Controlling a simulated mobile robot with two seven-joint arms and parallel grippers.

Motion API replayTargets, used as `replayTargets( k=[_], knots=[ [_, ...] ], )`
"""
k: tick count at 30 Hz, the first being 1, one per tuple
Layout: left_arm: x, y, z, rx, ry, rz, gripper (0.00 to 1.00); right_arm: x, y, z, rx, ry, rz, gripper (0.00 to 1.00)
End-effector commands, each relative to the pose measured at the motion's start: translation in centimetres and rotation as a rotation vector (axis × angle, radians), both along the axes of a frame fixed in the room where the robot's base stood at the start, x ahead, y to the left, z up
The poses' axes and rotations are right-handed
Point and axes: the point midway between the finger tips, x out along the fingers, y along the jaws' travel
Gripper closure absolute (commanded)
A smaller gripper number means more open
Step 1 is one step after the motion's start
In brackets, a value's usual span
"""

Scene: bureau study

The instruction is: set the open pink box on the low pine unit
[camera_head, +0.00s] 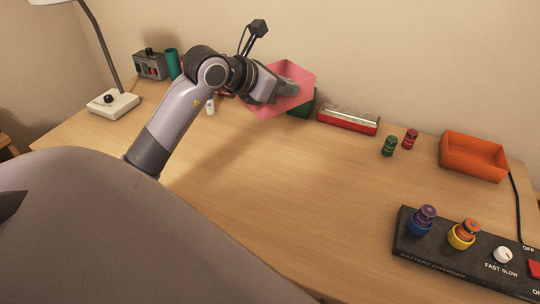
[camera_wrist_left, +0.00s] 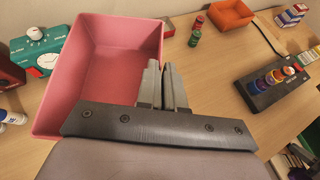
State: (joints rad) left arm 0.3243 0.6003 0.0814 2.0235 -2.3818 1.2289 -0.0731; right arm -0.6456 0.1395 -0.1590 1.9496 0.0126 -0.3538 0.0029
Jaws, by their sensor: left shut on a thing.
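The open pink box (camera_head: 306,74) is in the air over the back of the desk, with its inside partly showing. My left gripper (camera_head: 286,91) is shut on one of its walls. In the left wrist view the box (camera_wrist_left: 105,62) fills the upper left and looks empty, and the gripper fingers (camera_wrist_left: 163,88) are at its right-hand side. The box hides part of a green device behind it. I cannot make out the low pine unit for sure in either view. My right gripper is not in view.
The wooden desk (camera_head: 260,190) is clear in the middle. Along its back stand a lamp (camera_head: 110,104), a grey device (camera_head: 150,66), a teal cup (camera_head: 173,64), a red-and-silver case (camera_head: 348,119), two small batteries (camera_head: 389,146) and an orange box (camera_head: 474,157). A battery charger (camera_head: 425,240) lies front right.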

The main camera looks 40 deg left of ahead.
Motion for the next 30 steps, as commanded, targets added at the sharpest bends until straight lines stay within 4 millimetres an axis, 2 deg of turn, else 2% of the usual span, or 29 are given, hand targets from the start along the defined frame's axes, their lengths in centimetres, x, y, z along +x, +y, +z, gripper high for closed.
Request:
replayTargets(
  k=[4, 7, 21, 24, 30],
  knots=[
    [0.8, 1.6, 0.5, 0.005, -0.003, 0.088, 1.0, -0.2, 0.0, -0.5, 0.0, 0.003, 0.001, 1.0],
    [0.9, 1.9, -0.5, 0.006, 0.001, 0.107, 1.0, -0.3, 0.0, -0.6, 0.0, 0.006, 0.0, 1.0],
    [0.8, 1.9, -12.4, 0.008, 0.003, 0.106, 1.0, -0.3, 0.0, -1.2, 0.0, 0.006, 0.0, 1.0],
    [0.8, 1.9, -14.0, 0.009, 0.001, 0.105, 1.0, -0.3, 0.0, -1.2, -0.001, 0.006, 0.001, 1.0],
    [0.8, 1.9, -15.7, 0.009, -0.001, 0.105, 1.0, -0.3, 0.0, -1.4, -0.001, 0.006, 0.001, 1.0]
  ],
)
